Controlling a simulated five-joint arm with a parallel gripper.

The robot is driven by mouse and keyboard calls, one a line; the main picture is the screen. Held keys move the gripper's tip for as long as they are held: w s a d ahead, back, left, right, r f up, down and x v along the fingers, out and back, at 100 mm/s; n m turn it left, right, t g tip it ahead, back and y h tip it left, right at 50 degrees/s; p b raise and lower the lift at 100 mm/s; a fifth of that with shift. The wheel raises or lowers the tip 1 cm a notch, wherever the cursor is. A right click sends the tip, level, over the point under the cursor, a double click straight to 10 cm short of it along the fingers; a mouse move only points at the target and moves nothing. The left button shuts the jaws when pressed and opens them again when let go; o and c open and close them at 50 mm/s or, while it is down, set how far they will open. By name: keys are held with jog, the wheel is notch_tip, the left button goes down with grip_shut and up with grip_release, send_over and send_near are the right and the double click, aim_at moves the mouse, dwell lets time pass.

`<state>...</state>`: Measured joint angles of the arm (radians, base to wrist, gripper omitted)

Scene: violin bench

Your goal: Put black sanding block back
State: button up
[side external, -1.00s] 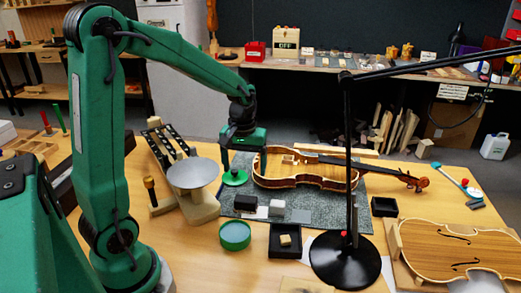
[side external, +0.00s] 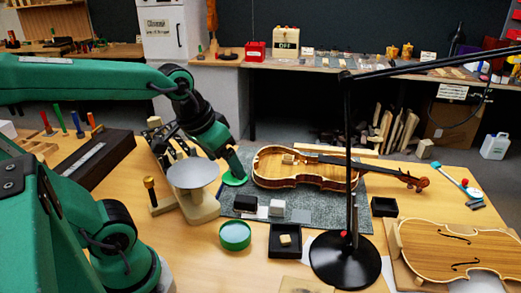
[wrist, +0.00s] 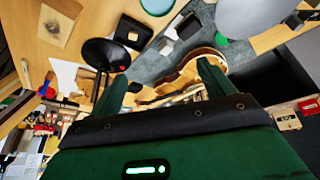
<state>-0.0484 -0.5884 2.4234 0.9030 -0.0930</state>
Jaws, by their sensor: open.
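The black sanding block (side external: 245,203) rests on the front left part of the grey-green mat (side external: 340,215). A white block (side external: 277,207) stands to its right. In the wrist view the black block (wrist: 187,27) is beyond my fingertips, near the top. My gripper (side external: 236,166) is tilted above the back left of the mat, behind the black block and apart from it. In the wrist view my gripper (wrist: 162,74) is open, with nothing between its fingers. A black tray (side external: 284,253) with a small wooden piece in it stands in front of the blocks.
A violin (side external: 305,170) lies behind the blocks. A lamp (side external: 345,262) stands to the right, its pole rising past the mat. A green dish (side external: 235,236), a pale round pan (side external: 194,174) and a small black tray (side external: 384,206) are nearby. A grey block (side external: 301,215) lies right of the white one.

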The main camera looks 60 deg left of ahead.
jog(key=shift+s+d+r+m+t, duration=0.15)
jog(key=shift+s+d+m+t, duration=0.2)
jog(key=shift+s, duration=0.3)
jog(key=shift+s+d+r+m+t, duration=0.15)
jog(key=shift+s+d+m, duration=0.1)
jog(key=shift+s+m, duration=0.3)
